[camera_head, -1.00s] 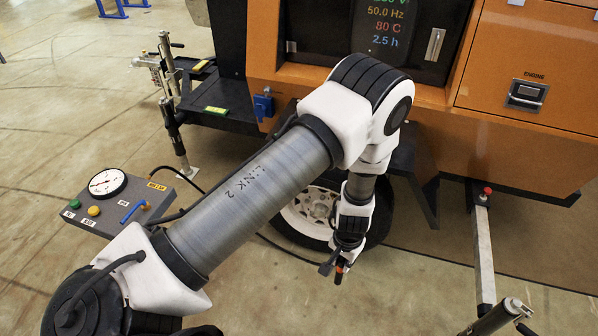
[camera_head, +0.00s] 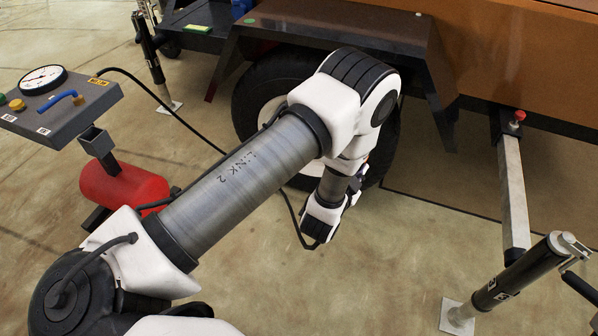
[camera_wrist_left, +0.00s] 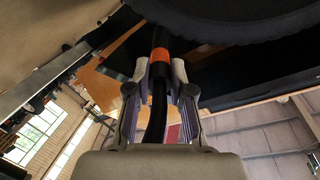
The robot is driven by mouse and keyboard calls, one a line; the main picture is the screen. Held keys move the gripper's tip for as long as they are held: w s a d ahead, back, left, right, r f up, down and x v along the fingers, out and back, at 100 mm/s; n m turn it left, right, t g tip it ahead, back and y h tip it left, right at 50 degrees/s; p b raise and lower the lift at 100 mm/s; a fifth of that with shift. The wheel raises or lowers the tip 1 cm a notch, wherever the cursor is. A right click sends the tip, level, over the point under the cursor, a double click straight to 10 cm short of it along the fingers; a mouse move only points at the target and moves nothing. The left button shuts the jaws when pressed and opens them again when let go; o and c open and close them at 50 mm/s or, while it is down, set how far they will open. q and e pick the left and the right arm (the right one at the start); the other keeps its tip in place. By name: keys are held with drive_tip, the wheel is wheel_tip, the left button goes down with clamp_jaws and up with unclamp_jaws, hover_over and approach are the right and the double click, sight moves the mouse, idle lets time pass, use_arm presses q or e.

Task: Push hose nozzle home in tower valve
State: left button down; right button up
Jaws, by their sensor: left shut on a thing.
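My left gripper (camera_wrist_left: 160,76) is shut on the hose nozzle (camera_wrist_left: 160,58), a dark piece with an orange band, in the left wrist view. The nozzle points up the picture, past the fingertips, with the black hose (camera_wrist_left: 155,118) running back between the fingers. In the head view my left arm reaches to the front of the trailer wheel; its wrist hides the fingers and the nozzle there. The black hose (camera_head: 180,97) runs from the gauge panel toward my wrist. I cannot make out the tower valve in either view. My right gripper is not in view.
The trailer tire (camera_head: 262,90) is close behind my left wrist. A grey gauge panel (camera_head: 62,110) and a red tank (camera_head: 125,188) stand at the left. An outrigger beam (camera_head: 513,190) and jack leg (camera_head: 515,275) stand at the right. Floor between is clear.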

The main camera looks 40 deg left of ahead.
use_arm(q)
drive_tip(key=a+f+n+y+b, duration=0.1)
drive_tip(key=a+f+b, duration=0.1)
drive_tip(key=a+b, duration=0.6)
drive_tip(key=s+a+f+t+y+b, duration=0.1)
drive_tip(key=a+f+b, duration=0.2)
drive_tip(key=a+b, duration=0.5)
drive_tip(key=shift+s+a+n+y, duration=0.25)
drive_tip(key=shift+a+n+y, duration=0.05)
drive_tip(key=shift+n, duration=0.1)
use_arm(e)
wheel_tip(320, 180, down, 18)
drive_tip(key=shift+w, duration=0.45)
use_arm(q)
drive_tip(key=shift+s, duration=0.1)
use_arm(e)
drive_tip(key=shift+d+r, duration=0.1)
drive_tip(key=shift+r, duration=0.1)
use_arm(q)
drive_tip(key=shift+p+x, duration=0.3)
drive_tip(key=shift+x, duration=2.1)
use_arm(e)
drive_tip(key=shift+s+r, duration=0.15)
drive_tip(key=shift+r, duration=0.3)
use_arm(q)
drive_tip(key=shift+p, duration=0.3)
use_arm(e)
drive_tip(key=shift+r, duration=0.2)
